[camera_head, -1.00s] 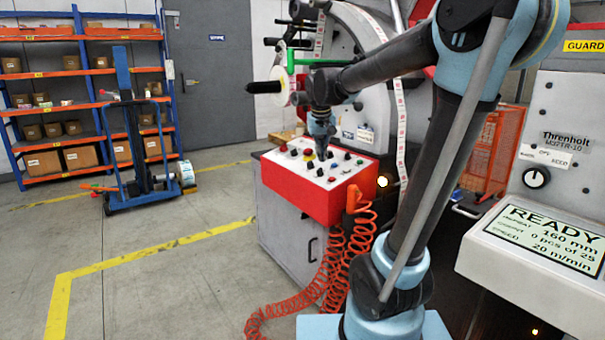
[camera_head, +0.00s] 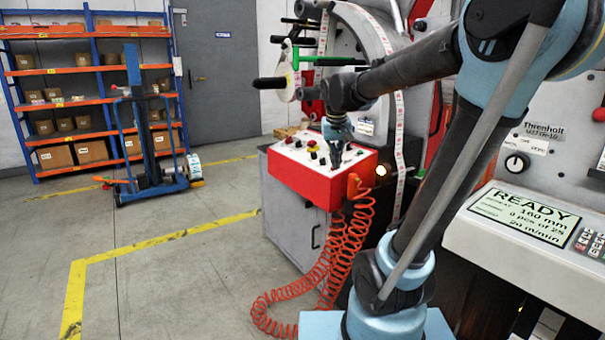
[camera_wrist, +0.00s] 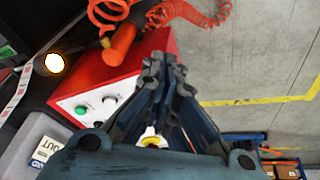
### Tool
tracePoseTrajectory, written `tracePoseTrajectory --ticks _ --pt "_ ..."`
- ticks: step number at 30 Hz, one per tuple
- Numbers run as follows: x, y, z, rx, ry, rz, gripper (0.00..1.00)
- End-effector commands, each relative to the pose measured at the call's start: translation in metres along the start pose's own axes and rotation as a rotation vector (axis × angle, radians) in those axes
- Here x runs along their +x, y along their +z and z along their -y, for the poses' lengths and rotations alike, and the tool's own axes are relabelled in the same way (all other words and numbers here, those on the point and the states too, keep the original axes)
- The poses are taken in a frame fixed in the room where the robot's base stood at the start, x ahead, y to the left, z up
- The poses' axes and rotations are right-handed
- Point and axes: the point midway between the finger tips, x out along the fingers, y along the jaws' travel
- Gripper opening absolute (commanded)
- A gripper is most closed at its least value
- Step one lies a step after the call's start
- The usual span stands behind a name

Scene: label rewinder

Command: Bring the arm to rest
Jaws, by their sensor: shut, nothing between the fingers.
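My arm reaches from the lower right over to the red control box (camera_head: 290,176) in the head view. My gripper (camera_head: 336,163) hangs pointing down just above the box's button panel, near its right side. In the wrist view my gripper (camera_wrist: 165,65) is shut with nothing between its fingers. The red box (camera_wrist: 158,52) lies behind the fingers there, with a green button (camera_wrist: 81,110) and a white button (camera_wrist: 109,99) beside them. Part of the panel is hidden by the gripper. I cannot tell the exact gap between fingertips and panel.
An orange coiled hose (camera_head: 322,272) hangs from the box's front corner. The rewinder (camera_head: 375,60) stands behind, and a console screen (camera_head: 525,217) reading READY is at right. A blue lift trolley (camera_head: 143,150) and shelving (camera_head: 90,103) stand at left. The floor between is clear.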

Motion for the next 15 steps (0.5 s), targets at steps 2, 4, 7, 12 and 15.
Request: tracePoseTrajectory --ticks 2,4,7,12,15 --pt "0.002 0.016 -0.006 0.005 -0.001 0.007 0.0" --pt "0.004 0.031 -0.012 0.009 -0.002 0.013 0.0" --pt "0.009 0.058 -0.021 0.014 -0.005 0.025 0.0" --pt "0.022 0.117 -0.037 0.027 -0.013 0.051 0.0" --pt "0.033 0.151 -0.043 0.034 -0.02 0.065 0.0"
